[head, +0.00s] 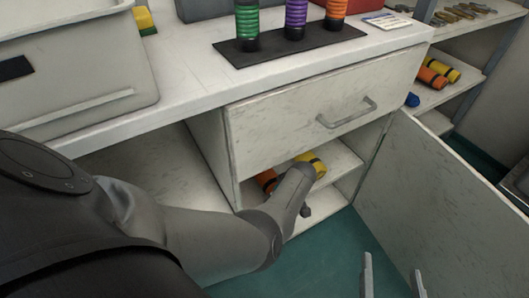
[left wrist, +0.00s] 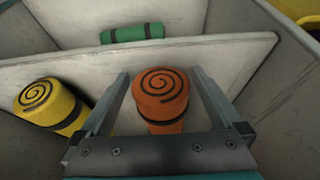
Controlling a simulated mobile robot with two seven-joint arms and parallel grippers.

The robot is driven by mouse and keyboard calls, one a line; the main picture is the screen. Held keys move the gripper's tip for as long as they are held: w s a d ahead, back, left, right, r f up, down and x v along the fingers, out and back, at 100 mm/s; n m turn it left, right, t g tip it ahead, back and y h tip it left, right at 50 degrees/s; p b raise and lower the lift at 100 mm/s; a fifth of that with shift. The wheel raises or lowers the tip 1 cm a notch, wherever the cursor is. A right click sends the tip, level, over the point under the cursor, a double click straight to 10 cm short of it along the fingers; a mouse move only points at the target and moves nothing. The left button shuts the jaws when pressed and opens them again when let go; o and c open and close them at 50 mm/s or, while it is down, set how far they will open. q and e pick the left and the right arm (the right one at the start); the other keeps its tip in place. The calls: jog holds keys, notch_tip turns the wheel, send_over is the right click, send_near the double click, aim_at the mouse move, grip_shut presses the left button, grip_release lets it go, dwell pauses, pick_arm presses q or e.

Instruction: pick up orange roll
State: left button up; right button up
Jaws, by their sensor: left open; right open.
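An orange roll (left wrist: 160,95) with a dark spiral on its end lies in the open cabinet. In the left wrist view it sits between the two fingers of my left gripper (left wrist: 160,76), which is open, with a finger on each side. In the head view the same compartment shows an orange roll (head: 267,180), partly hidden by my left arm. A yellow roll (left wrist: 52,106) lies left of the orange one in the left wrist view; a yellow roll also shows in the head view (head: 315,165). My right gripper (head: 393,279) is open and empty at the lower right.
A green roll (left wrist: 132,33) lies beyond a pale panel. The drawer (head: 310,115) above the compartment is closed; the cabinet door (head: 440,190) stands open at right. Orange and yellow rolls (head: 432,78) lie on a right shelf. Banded cylinders stand on a dark mat (head: 265,52) on the counter.

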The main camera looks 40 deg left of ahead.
pick_arm(q)
jog(key=c, duration=1.5)
